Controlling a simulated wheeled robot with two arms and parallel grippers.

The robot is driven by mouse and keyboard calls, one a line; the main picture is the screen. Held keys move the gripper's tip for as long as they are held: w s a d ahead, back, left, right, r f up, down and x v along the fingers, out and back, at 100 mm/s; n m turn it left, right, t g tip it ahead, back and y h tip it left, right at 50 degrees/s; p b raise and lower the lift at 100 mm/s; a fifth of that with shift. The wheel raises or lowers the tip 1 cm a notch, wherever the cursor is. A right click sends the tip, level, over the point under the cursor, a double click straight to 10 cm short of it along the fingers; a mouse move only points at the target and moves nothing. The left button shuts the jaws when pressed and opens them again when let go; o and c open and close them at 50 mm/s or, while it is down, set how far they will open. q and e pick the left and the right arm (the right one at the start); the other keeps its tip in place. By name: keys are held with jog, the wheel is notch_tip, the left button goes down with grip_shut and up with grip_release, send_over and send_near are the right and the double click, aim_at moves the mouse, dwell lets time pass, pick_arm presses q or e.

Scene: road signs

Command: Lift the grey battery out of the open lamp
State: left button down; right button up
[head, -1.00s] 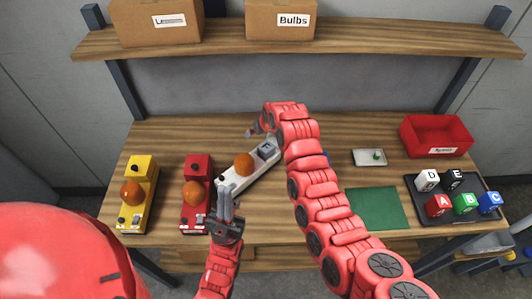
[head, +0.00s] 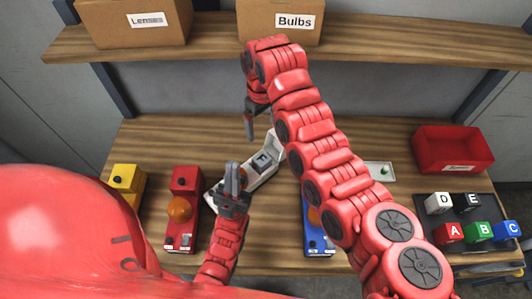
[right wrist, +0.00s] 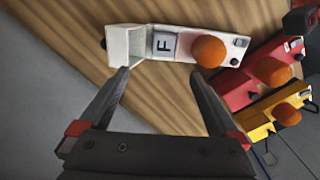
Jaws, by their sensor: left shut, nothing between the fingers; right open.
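The white lamp (head: 214,196) lies at a slant on the table, its lid (head: 275,145) standing open at the far end. The grey battery (head: 262,161), marked F, sits in the lamp. The right wrist view shows the battery (right wrist: 164,45) between the open lid (right wrist: 126,44) and the orange bulb (right wrist: 208,51). My right gripper (head: 250,132) is open and empty, raised above the lamp's far end and pointing down. In its wrist view the fingertips (right wrist: 160,74) are spread just below the battery. My left gripper (head: 232,178) is shut and empty over the lamp's near half, hiding its bulb in the head view.
Yellow (head: 124,180) and red (head: 184,205) lamps stand left; a blue lamp (head: 318,240) is partly behind my right arm. To the right are a red bin (head: 453,150) and a dark tray (head: 480,208) with lettered cubes. A shelf (head: 360,45) with boxes is above.

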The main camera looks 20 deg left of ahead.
jog(key=b, duration=0.6)
send_over(261, 158)
notch_tip(261, 158, down, 8)
jog(key=shift+d+f, duration=0.1)
jog(key=shift+d, duration=0.05)
notch_tip(261, 158, down, 3)
jog(key=shift+w+r+p, duration=0.1)
jog(key=shift+w+p, duration=0.05)
jog(key=shift+p, duration=0.5)
jog(key=shift+s+f, duration=0.25)
jog(key=shift+f, duration=0.6)
notch_tip(261, 158, down, 4)
jog(key=shift+f, duration=0.2)
jog(key=shift+r, duration=0.1)
jog(key=shift+c, duration=0.3)
grip_shut()
